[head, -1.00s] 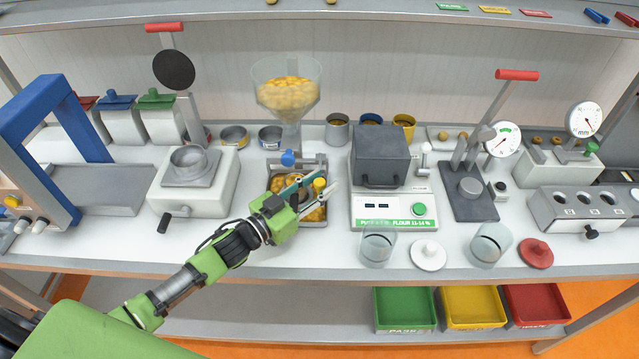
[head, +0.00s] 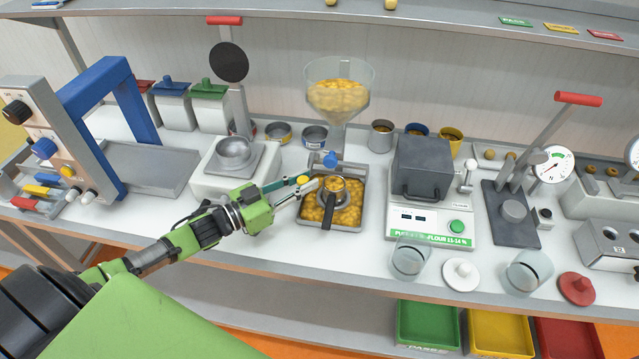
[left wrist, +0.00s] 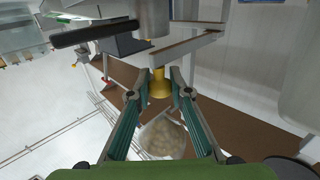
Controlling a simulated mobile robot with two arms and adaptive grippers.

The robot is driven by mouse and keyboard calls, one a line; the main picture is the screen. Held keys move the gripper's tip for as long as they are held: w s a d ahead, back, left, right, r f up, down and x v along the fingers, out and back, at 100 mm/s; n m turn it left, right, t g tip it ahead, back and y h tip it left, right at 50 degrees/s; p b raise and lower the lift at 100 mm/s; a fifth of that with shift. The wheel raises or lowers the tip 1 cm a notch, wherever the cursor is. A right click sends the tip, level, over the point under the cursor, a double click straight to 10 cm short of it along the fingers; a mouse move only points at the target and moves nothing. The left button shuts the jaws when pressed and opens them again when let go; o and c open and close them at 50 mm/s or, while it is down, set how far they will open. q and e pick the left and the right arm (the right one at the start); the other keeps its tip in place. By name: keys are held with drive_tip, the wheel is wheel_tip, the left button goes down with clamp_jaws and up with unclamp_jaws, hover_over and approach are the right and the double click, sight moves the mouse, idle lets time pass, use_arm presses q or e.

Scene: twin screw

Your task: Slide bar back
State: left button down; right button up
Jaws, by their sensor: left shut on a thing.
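My left gripper (head: 300,186) is shut on a yellow knob (head: 302,180) at the left side of a grey tray (head: 345,229) of yellow grain. In the left wrist view the yellow knob (left wrist: 159,86) sits between the fingertips of my left gripper (left wrist: 160,82). The bar that the knob belongs to is mostly hidden by the fingers. A round grey cup (head: 348,193) with a dark handle (head: 327,213) stands in the tray, just right of the fingertips, and grain shows in it. My right gripper is not in view.
A clear hopper (head: 340,100) of grain with a blue knob (head: 330,160) stands over the tray. Glass jars stand near the front edge.

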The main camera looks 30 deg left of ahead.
use_arm(q)
drive_tip(key=shift+a+f, duration=0.1)
drive_tip(key=shift+a, duration=0.05)
drive_tip(key=c, duration=1.8)
unclamp_jaws()
drive_tip(key=shift+a, duration=0.15)
drive_tip(key=v, duration=1.2)
drive_tip(key=shift+s, duration=0.1)
